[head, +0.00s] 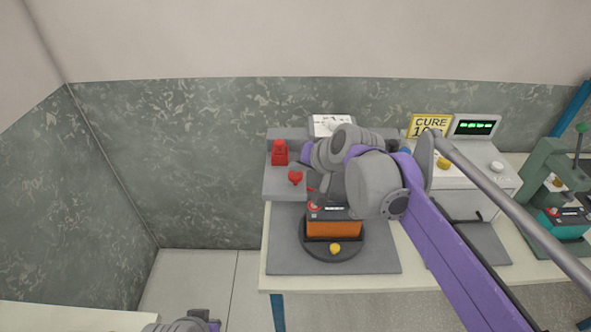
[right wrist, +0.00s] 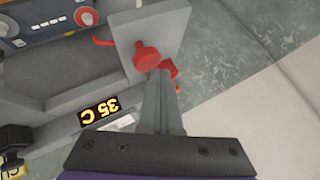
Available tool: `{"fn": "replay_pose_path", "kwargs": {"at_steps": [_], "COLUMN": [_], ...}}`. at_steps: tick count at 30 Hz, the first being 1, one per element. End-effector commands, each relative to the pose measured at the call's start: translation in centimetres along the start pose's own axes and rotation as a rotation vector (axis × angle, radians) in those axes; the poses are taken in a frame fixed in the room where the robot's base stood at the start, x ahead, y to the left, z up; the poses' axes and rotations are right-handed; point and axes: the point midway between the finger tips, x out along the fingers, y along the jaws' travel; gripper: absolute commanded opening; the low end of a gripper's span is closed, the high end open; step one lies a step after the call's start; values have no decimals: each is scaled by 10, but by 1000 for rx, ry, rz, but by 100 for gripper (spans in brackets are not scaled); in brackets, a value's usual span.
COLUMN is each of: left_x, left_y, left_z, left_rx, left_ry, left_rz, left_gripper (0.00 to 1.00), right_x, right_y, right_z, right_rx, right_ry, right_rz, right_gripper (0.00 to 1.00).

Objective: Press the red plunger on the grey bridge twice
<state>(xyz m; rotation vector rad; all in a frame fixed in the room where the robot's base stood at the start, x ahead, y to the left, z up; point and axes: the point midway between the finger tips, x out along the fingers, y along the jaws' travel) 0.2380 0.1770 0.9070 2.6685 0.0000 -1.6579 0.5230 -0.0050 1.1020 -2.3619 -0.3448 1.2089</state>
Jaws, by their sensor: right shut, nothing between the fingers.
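The grey bridge (head: 285,189) stands at the back left of the bench, partly hidden by my right arm. A round red knob, apparently the plunger (head: 295,177), sticks out from it; it shows large in the right wrist view (right wrist: 147,57). My right gripper (right wrist: 159,75) is shut and empty. Its fingertips overlap the lower edge of the red knob in the wrist view; I cannot tell whether they touch. A second red part (head: 280,152) sits on the bridge's left end. Part of my left arm (head: 190,323) shows at the bottom edge; its fingers are hidden.
An orange battery (head: 333,229) with a red cap sits on a dark round turntable (head: 311,250) in front of the bridge. A yellow knob (head: 335,248) is in front. A white CURE machine (head: 487,182) and a green press (head: 545,205) stand to the right.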

Motion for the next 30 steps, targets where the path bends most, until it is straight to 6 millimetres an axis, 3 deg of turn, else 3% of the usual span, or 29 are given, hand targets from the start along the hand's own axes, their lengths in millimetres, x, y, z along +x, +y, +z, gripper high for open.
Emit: {"fn": "replay_pose_path", "kwargs": {"at_steps": [16,30], "left_x": [-7,-36], "left_y": [0,0], "left_z": [-6,-35], "left_rx": [0,0], "left_ry": [5,29], "left_rz": [0,0], "left_gripper": [0,0], "right_x": [-8,-39], "right_y": [-6,-29], "right_z": [-6,-29], "right_rx": [0,0], "right_ry": [1,2], "right_rz": [0,-1], "right_gripper": [0,0]}}
